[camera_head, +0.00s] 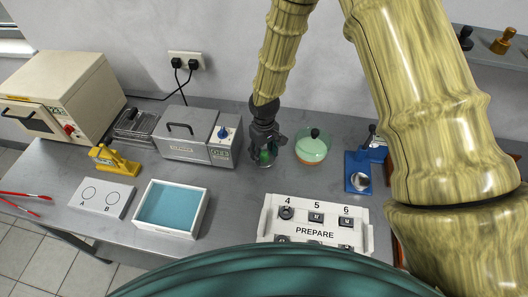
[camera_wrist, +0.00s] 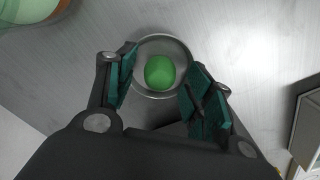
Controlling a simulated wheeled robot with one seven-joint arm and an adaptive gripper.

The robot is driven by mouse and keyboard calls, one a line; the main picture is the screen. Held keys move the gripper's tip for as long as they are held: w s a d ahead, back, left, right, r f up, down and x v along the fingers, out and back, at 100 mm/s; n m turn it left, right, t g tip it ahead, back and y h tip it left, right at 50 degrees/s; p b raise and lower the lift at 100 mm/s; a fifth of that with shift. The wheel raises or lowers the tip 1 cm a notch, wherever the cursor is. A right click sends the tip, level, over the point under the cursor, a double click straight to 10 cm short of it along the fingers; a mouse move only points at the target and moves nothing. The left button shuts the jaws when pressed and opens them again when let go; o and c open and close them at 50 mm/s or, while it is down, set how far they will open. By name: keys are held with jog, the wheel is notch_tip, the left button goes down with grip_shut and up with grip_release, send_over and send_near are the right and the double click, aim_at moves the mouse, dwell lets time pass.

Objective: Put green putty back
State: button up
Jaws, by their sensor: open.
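The green putty (camera_wrist: 159,73) is a rounded lump in a shallow round grey dish (camera_wrist: 181,50), in the upper middle of the wrist view. My gripper also shows in the wrist view (camera_wrist: 160,62). It is open, with its teal pads on either side of the putty and a gap on each side. In the head view my gripper hides most of the dish.
A grey box machine (camera_head: 190,136) stands close left of my gripper. A round container with a pale green lid and black knob (camera_head: 313,146) stands close right. A blue stand (camera_head: 358,170), a numbered PREPARE board (camera_head: 268,228) and a blue-lined tray (camera_head: 198,215) lie around.

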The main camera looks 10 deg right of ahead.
aim_at(264, 153)
jog(key=shift+r, duration=0.2)
notch_tip(264, 153, up, 12)
jog(key=b, duration=0.4)
jog(key=shift+f, duration=0.1)
dwell(0.4)
